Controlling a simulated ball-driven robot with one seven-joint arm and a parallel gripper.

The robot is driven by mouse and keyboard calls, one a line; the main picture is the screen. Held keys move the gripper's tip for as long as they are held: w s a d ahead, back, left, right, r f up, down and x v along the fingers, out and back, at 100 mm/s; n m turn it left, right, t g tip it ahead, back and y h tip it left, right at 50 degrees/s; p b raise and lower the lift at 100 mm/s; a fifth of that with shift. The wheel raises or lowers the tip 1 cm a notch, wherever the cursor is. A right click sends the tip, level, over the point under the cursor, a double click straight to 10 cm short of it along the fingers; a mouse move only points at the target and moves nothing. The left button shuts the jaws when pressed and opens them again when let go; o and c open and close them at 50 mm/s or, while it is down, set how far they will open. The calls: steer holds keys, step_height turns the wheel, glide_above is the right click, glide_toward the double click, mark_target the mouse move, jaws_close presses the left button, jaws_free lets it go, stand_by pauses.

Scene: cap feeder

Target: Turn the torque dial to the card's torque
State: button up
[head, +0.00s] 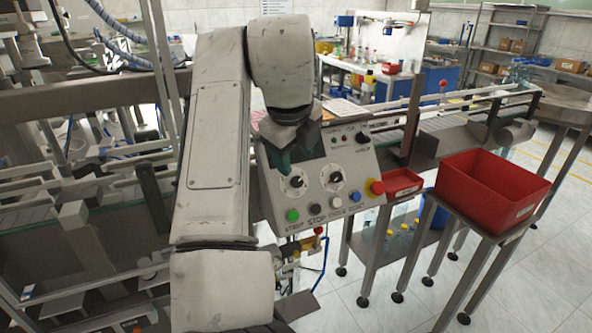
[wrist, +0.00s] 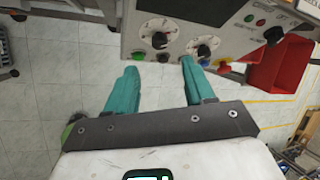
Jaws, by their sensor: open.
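The grey control panel (head: 318,158) carries two round white dials with black knobs, a left dial (head: 296,181) and a right dial (head: 336,178). Their labels are too small to read, so I cannot tell which is the torque dial. The wrist view also shows the left dial (wrist: 158,40) and the right dial (wrist: 203,48). My gripper (head: 286,158) is open and empty in front of the panel's upper left. In the wrist view its teal fingers (wrist: 158,66) are spread below the dials, the right fingertip close to the right dial's lower left. I cannot make out a card with a torque value.
Below the dials are green (head: 292,215), black, white and blue buttons and a red emergency stop (head: 376,187). A small black knob (head: 362,138) sits at upper right. A red tray (head: 402,184) and a large red bin (head: 490,188) stand to the right.

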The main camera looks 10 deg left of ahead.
steer(key=shift+v, duration=1.25)
steer(key=s+d+f+n+h, duration=0.2)
steer(key=d+f+n, duration=0.6)
steer(key=d+f, duration=1.4)
steer(key=s+d+f+n+g+h, duration=0.1)
steer(key=s+d+f+n, duration=0.3)
steer(key=s+d+f, duration=0.4)
steer(key=s+d+f+n+g, duration=0.1)
steer(key=s+d+f+n, duration=0.25)
steer(key=s, duration=0.25)
steer(key=s+d+f+n, duration=0.2)
steer(key=s+d+f, duration=0.25)
steer(key=s, duration=0.25)
steer(key=s+a+f+n+g+y, duration=0.1)
steer(key=s+f+n, duration=0.1)
steer(key=s, duration=0.7)
steer(key=s+f+n+g+y, duration=0.1)
steer(key=s+f+n, duration=0.1)
steer(key=s+n, duration=0.3)
steer(key=s, duration=0.4)
steer(key=shift+a+f+y, duration=0.3)
steer(key=shift+a+f, duration=0.05)
steer(key=shift+f, duration=0.05)
